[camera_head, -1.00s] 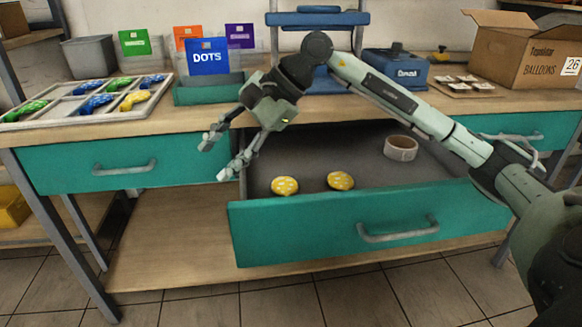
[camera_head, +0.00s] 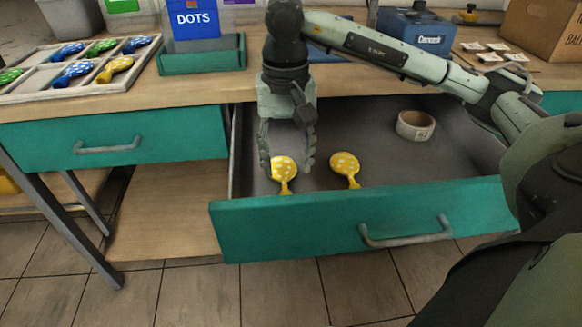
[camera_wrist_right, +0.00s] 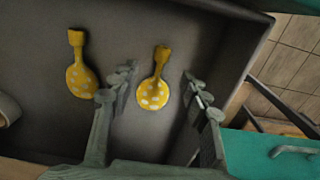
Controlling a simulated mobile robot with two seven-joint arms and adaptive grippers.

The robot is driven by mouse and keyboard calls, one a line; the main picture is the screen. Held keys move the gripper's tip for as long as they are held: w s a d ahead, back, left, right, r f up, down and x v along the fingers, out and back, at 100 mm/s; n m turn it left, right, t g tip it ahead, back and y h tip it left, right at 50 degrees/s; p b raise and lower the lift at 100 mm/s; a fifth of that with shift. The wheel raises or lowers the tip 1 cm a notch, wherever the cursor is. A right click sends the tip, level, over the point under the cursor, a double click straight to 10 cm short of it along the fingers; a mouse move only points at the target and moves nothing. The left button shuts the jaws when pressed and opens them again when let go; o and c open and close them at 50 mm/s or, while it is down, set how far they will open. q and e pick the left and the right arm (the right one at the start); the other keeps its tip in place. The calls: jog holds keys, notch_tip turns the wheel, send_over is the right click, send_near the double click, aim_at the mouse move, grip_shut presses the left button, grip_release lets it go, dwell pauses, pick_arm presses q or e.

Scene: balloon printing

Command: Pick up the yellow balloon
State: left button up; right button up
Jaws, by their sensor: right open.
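Two yellow balloons with white dots lie flat in the open teal drawer (camera_head: 370,224). The left balloon (camera_head: 283,166) is between the fingers of my right gripper (camera_head: 288,166), which points down and is open. In the right wrist view, this balloon (camera_wrist_right: 154,92) lies between the spread fingers (camera_wrist_right: 158,75), with a gap on each side. The other balloon (camera_head: 345,165) lies to the right in the head view and left of the fingers in the wrist view (camera_wrist_right: 81,75). My left gripper is not in view.
A roll of tape (camera_head: 415,125) lies at the drawer's back right. A sorting tray (camera_head: 30,93) of blue, green and yellow balloons stands on the table at left. A teal box (camera_head: 201,60) and a blue device (camera_head: 412,38) stand behind. The drawer's front wall is close to the balloons.

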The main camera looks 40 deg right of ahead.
aim_at(286, 191)
jog(key=shift+d+f, duration=0.15)
jog(key=f, duration=0.7)
jog(key=shift+w+a+f+p, duration=0.2)
jog(key=shift+f+p, duration=0.05)
jog(key=shift+p, duration=0.1)
jog(key=shift+c, duration=0.6)
jog(key=c, duration=0.7)
